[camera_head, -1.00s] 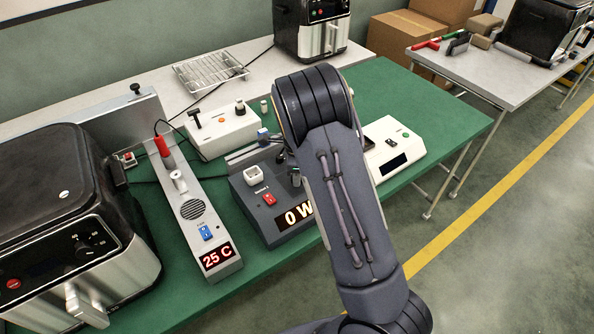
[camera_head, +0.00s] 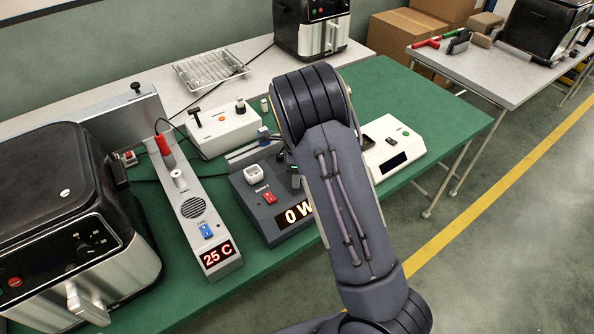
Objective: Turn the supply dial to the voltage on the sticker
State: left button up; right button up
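A dark grey power unit (camera_head: 277,228) on the green bench has a white socket, a red switch and a lit display (camera_head: 297,214) reading "0 W"; its right part is hidden behind my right arm. Behind it, a white box (camera_head: 224,132) carries a black lever and a small dark knob (camera_head: 240,106). I cannot tell which control is the supply dial, and no voltage sticker is readable. My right arm reaches over the bench from the lower right, and its gripper is hidden behind its links. My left gripper is not in view.
A grey tester (camera_head: 188,212) with a red probe and "25 C" display stands left of the power unit. A black and steel fryer (camera_head: 130,258) fills the left. A white device (camera_head: 407,150) with a dark screen stands right of my arm. The bench's right end (camera_head: 440,112) is clear.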

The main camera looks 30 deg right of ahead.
notch_tip(320, 180, up, 8)
jog(key=shift+s+a+f+b, duration=0.1)
jog(key=shift+s+b, duration=0.05)
jog(key=shift+b, duration=0.35)
dwell(0.4)
jog(key=s+a+r+n+t+y, duration=0.1)
jog(key=s+a+r+n, duration=0.2)
jog(key=s+n, duration=0.4)
jog(key=s+a+r+n+t+y, duration=0.1)
jog(key=s+a+r+n+t, duration=0.1)
jog(key=s+n, duration=0.6)
jog(key=s+a+r+n+t+y, duration=0.2)
jog(key=s+a+r+n, duration=0.2)
jog(key=s, duration=0.9)
jog(key=a+n, duration=0.2)
jog(key=n, duration=0.2)
jog(key=shift+s+r, duration=0.4)
